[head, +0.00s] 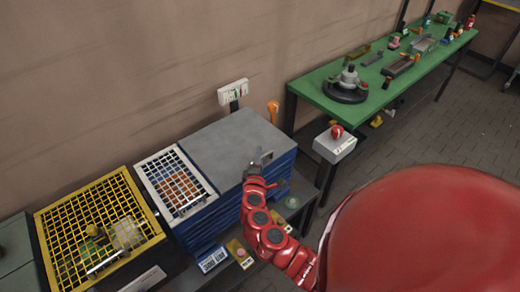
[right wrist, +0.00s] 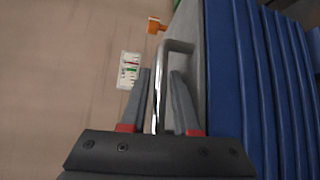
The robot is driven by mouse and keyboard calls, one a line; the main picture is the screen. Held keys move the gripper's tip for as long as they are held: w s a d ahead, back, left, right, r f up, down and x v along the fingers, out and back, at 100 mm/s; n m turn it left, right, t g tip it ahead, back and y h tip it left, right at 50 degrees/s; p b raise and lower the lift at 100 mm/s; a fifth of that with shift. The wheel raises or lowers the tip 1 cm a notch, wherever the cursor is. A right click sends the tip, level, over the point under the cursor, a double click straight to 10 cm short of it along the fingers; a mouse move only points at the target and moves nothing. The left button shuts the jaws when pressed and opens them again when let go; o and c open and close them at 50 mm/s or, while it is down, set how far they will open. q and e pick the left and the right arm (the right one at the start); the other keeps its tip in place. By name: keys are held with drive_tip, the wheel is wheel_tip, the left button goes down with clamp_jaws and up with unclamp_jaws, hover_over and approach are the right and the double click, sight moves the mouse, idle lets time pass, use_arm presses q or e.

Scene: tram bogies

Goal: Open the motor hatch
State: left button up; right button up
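The grey flat lid (head: 235,143), which looks like the motor hatch, lies closed on a blue ribbed box (head: 215,219). The box's ribbed side (right wrist: 262,80) also fills the right of the right wrist view. A bent metal handle (right wrist: 177,46) stands up at the lid's near edge. My right gripper (head: 259,161) is at this handle. In the right wrist view its two fingers (right wrist: 160,72) are apart, one on each side of the handle bar, with visible gaps. My left gripper is not in view.
A white-framed grid (head: 177,183) and a yellow-framed grid (head: 97,235) lie left of the lid. A wall socket (head: 233,92) and an orange handle-like thing (head: 273,110) are behind. A green bench (head: 330,75) with parts and a white box with a red button (head: 336,143) stand right.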

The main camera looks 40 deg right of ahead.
drive_tip(key=shift+x, duration=0.95)
clamp_jaws()
idle(0.8)
